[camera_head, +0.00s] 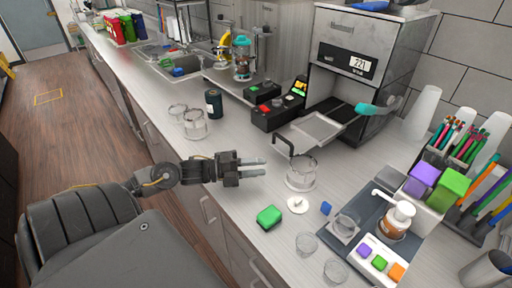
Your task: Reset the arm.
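My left arm comes in from the left, low over the front of the counter. Its gripper (258,168) points right, with two pale fingers slightly apart and nothing seen between them. It is left of a clear glass cup (301,175) and does not appear to touch it. My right gripper is not in view. A grey sealer machine (353,75) with a "221" label stands behind, with its metal tray (312,130) sticking out toward the front.
A dark tray (376,206) holds a pump bottle (398,219). Glass jars (195,125) stand at left. The counter (226,213) below the gripper is clear.

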